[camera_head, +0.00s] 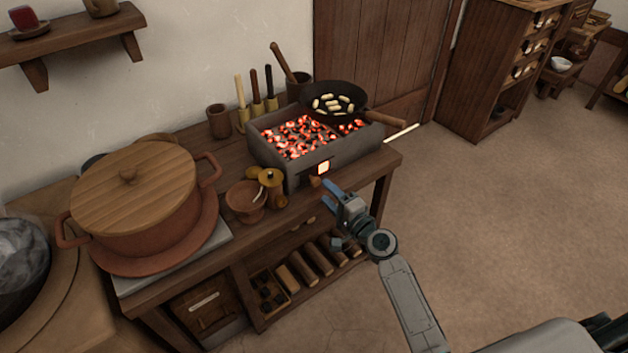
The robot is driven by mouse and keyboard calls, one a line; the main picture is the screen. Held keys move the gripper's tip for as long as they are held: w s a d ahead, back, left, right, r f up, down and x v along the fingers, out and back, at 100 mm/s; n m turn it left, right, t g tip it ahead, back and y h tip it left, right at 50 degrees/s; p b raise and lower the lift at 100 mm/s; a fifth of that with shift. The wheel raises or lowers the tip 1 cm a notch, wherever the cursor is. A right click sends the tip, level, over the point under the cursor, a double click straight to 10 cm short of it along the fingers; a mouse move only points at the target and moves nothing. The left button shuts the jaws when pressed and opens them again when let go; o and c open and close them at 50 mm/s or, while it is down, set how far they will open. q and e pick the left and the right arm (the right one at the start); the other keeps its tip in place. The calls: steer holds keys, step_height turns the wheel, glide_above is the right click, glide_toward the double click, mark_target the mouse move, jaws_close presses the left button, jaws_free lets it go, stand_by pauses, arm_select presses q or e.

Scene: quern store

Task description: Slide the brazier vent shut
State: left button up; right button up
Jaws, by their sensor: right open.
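The brazier (272,158) is a grey box of glowing coals on the wooden table. Its vent (323,167) shows as a small bright orange opening low in the front wall, so it is at least partly open. A small brown knob (315,181) sits just below and left of the glow. My right gripper (329,195) is open and empty, with its blue fingertips just in front of and below the vent, close to the knob. I cannot tell whether they touch it. My left gripper is not in view.
A pan (335,103) of pale pieces rests on the brazier's back right, its handle pointing right. A bowl (245,200) and brass items stand left of the vent. A large lidded pot (135,205) fills the table's left. The floor at right is clear.

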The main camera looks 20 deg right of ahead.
mark_target(317, 184)
steer(key=x, duration=0.4)
steer(key=shift+w+a, duration=0.1)
steer(key=shift+w, duration=0.25)
steer(key=shift+x, duration=0.75)
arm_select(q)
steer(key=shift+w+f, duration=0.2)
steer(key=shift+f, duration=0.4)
arm_select(e)
steer(key=shift+c, duration=0.4)
